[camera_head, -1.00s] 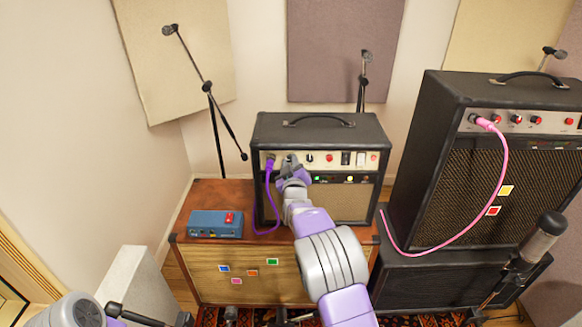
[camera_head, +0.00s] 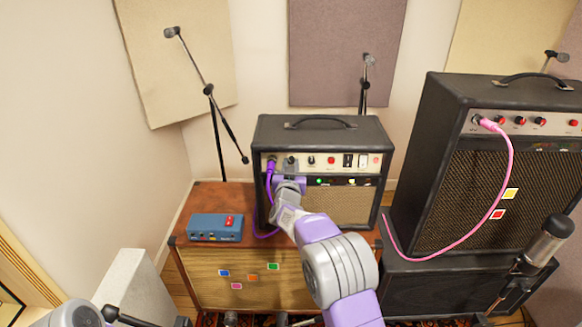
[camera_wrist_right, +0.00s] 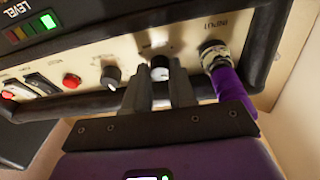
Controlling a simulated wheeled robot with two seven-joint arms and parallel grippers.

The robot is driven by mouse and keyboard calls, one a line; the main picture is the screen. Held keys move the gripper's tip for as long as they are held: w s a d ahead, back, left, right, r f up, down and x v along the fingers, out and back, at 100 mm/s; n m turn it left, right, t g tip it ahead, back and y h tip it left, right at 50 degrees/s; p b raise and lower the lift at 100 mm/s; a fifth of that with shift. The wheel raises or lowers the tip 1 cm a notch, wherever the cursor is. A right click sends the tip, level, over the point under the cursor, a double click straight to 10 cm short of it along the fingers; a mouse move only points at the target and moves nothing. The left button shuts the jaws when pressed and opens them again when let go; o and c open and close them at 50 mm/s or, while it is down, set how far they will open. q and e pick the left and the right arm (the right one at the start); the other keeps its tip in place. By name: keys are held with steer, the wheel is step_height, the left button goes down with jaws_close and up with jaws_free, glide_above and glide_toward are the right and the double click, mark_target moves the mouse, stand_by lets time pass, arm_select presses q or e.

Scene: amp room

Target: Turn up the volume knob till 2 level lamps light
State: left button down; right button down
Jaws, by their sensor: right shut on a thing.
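The small black amp (camera_head: 318,133) stands on a wooden cabinet. Its cream panel carries the volume knob, a small pale-faced dark knob (camera_wrist_right: 160,68) beside the input jack. My right gripper (camera_wrist_right: 160,92) is shut on the volume knob, one finger at each side of it in the wrist view. In the head view my right gripper (camera_head: 290,179) reaches the panel's left part from below, its fingertips hard to make out. Level lamps (camera_wrist_right: 30,28) show green and red tints in the wrist view. A green lamp (camera_head: 320,181) glows in the head view; I cannot tell how many are lit. My left gripper is out of view.
A purple cable (camera_wrist_right: 231,85) is plugged into the input right beside my right gripper. Another knob (camera_wrist_right: 110,75) and a red button (camera_wrist_right: 71,80) sit on its other side. A blue pedal box (camera_head: 214,227) lies on the cabinet (camera_head: 205,265). A larger amp (camera_head: 450,190) stands right.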

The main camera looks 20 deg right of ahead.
stand_by(0.4)
steer(key=c, duration=1.2)
jaws_free()
steer(key=shift+s, duration=0.1)
steer(key=shift+p+v, duration=0.55)
steer(key=shift+v, duration=3.15)
